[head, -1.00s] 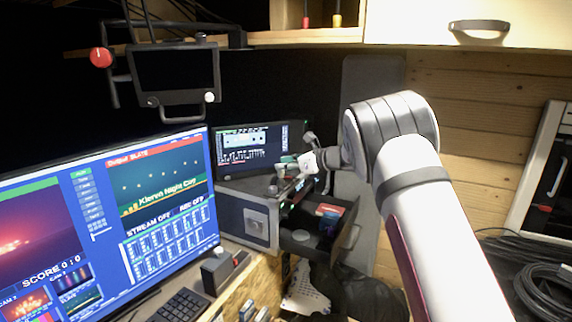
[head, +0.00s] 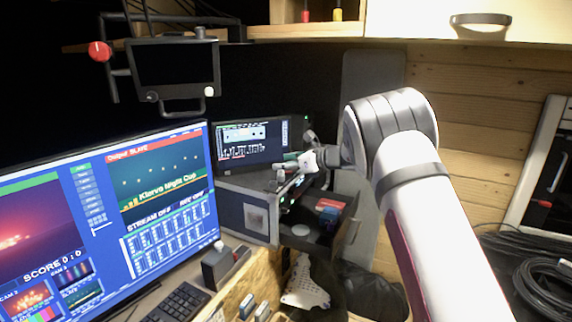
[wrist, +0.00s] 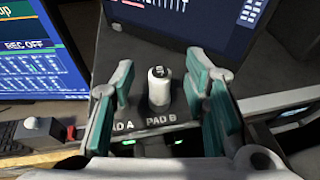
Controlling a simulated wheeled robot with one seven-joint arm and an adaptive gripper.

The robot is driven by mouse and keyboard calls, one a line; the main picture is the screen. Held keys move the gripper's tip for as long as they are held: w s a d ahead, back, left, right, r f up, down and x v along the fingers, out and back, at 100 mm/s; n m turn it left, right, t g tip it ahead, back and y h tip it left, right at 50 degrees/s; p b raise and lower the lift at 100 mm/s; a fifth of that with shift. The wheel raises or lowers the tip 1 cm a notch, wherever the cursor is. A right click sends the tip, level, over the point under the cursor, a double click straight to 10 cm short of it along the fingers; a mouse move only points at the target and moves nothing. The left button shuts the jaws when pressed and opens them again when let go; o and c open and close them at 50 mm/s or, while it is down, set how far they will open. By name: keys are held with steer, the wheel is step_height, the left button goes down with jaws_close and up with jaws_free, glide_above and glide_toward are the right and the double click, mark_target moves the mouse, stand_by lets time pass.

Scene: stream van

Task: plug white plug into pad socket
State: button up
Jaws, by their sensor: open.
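The white plug (wrist: 158,88) stands upright on the dark top of the equipment case, its small metal tip uppermost in the wrist view. My gripper (wrist: 158,74) is open, with one teal-padded finger on each side of the plug and a visible gap on both sides. In the head view my gripper (head: 291,160) is over the case, with a small pale cylinder, probably the plug (head: 279,172), close by. The labels PAD A and PAD B (wrist: 161,121) show on the case edge, with green lights below. The pad socket's opening cannot be made out.
The case (head: 246,212) has an open drawer (head: 318,232) holding small items. A small screen (head: 250,146) stands behind the case top. A large monitor (head: 165,215) is at left, with a keyboard (head: 178,304) before it. A wooden wall is at right.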

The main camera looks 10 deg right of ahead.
steer(key=v, duration=1.2)
steer(key=shift+d, duration=0.1)
steer(key=s+d+r+m+t+h, duration=0.3)
steer(key=d+r+m+h, duration=0.1)
steer(key=r+m, duration=0.5)
steer(key=s+d+r+m+t+h, duration=0.3)
steer(key=s+d+r+m+h, duration=0.15)
steer(key=r+m, duration=0.4)
steer(key=s+d+f+m+g+h, duration=0.2)
steer(key=s+m+g+h, duration=0.15)
steer(key=s+m, duration=0.8)
steer(key=s+a+f+m+g, duration=0.2)
steer(key=s+a+f+m, duration=0.1)
steer(key=s, duration=0.6)
steer(key=s+a+f+m+g+y, duration=0.1)
steer(key=s+f+m, duration=0.4)
steer(key=s, duration=0.5)
steer(key=s+a+f+m+g+y, duration=0.1)
steer(key=s+a+f+m+g, duration=0.2)
steer(key=s+m, duration=0.5)
steer(key=shift+s+a+f+g, duration=0.35)
steer(key=shift+s+a+f, duration=0.2)
steer(key=shift+s+a, duration=0.35)
steer(key=shift+c, duration=0.5)
